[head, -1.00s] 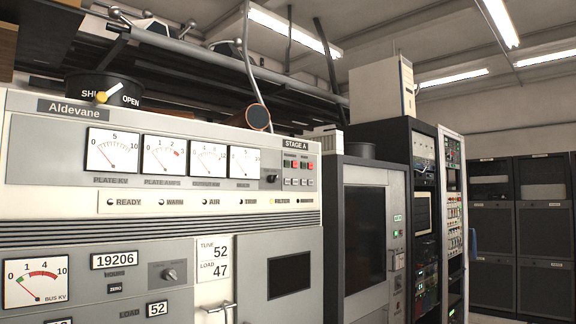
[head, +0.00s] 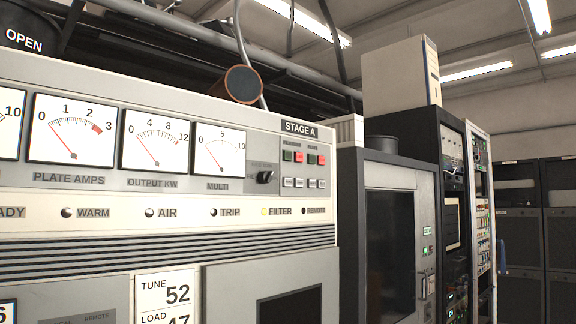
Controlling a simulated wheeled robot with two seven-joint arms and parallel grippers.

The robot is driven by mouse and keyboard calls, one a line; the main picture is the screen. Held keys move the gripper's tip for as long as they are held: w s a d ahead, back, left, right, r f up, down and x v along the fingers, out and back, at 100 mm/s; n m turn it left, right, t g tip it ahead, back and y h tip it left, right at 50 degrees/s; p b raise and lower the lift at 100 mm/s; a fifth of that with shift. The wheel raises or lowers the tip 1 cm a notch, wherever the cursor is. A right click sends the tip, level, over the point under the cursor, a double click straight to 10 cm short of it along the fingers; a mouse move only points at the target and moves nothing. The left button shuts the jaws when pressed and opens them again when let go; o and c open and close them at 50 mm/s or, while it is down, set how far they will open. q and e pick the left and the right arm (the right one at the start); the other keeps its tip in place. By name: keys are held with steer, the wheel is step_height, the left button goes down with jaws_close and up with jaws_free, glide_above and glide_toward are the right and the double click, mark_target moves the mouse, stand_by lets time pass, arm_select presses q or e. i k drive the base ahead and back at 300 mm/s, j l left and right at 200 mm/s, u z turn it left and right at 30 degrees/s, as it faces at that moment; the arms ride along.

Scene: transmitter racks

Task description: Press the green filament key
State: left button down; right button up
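The cream transmitter cabinet (head: 100,260) fills the left and middle of the head view. At the right end of its meter panel, under the STAGE A plate (head: 299,129), is a small key group in two pairs. The left pair has a green key (head: 287,156) beside a red key (head: 298,157). The right pair has a darker key (head: 311,159) beside a red key (head: 321,160). The small labels above the pairs are too blurred to read surely. Pale keys (head: 299,183) sit in a row below. Neither gripper shows.
A black rotary knob (head: 265,177) sits just left of the keys. A dark-windowed grey cabinet (head: 377,170) stands to the right, with equipment racks (head: 453,220) beyond.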

mark_target(287, 154)
steer(key=i+l, duration=0.15)
steer(key=l, duration=0.2)
steer(key=i+l, duration=0.15)
steer(key=l, duration=0.2)
steer(key=i+l+u, duration=0.1)
steer(key=l, duration=0.25)
steer(key=i+l, duration=0.15)
steer(key=l, duration=0.2)
steer(key=i+l, duration=0.15)
steer(key=l, duration=0.2)
steer(key=i+l, duration=0.1)
steer(key=l, duration=0.25)
steer(key=k+l, duration=0.1)
steer(key=l, duration=0.4)
steer(key=u, duration=0.05)
